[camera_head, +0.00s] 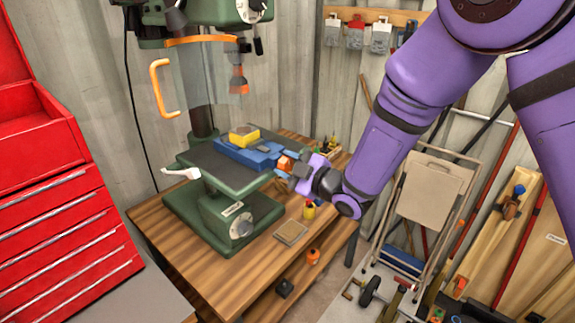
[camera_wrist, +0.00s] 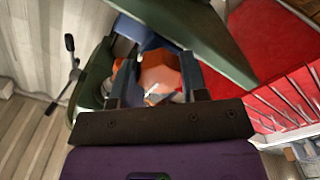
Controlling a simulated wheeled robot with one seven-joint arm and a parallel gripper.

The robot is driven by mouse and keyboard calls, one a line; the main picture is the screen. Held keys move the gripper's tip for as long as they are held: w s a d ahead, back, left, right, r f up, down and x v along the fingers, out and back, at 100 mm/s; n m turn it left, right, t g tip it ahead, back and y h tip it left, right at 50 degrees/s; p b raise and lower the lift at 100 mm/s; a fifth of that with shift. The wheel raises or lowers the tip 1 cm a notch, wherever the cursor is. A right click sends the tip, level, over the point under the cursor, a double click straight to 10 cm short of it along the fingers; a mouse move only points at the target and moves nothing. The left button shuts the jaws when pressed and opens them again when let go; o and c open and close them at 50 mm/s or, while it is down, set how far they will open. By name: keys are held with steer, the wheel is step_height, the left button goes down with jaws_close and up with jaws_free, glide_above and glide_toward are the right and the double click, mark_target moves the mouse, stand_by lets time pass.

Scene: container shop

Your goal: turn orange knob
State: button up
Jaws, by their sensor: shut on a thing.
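The orange knob (camera_head: 285,163) sits at the right end of the blue vise (camera_head: 250,151) on the green drill press table. My gripper (camera_head: 283,170) reaches in from the right at the knob. In the wrist view the orange knob (camera_wrist: 160,78) fills the space between the two fingers of my gripper (camera_wrist: 158,82), which are shut on it. The fingers hide the knob's sides. A yellow block (camera_head: 244,134) is in the vise.
The drill press table (camera_head: 212,165) stands on a wooden workbench (camera_head: 175,240). The drill chuck (camera_head: 238,80) hangs above the vise. A red tool cabinet (camera_head: 60,215) is at the left, a folded cart (camera_head: 425,195) at the right. A small brown pad (camera_head: 291,233) lies on the bench.

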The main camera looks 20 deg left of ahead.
steer(key=shift+m, duration=0.3)
steer(key=m, duration=0.3)
steer(key=shift+w, duration=0.1)
steer(key=m, duration=0.4)
steer(key=shift+d, duration=0.1)
steer(key=m, duration=0.4)
steer(key=shift+w, duration=0.1)
steer(key=m, duration=0.4)
steer(key=shift+m, duration=0.3)
steer(key=m, duration=0.3)
steer(key=shift+m, duration=0.4)
steer(key=m, duration=0.3)
steer(key=shift+f+m, duration=0.1)
steer(key=shift+m, duration=0.2)
steer(key=m, duration=0.6)
steer(key=shift+m, duration=0.3)
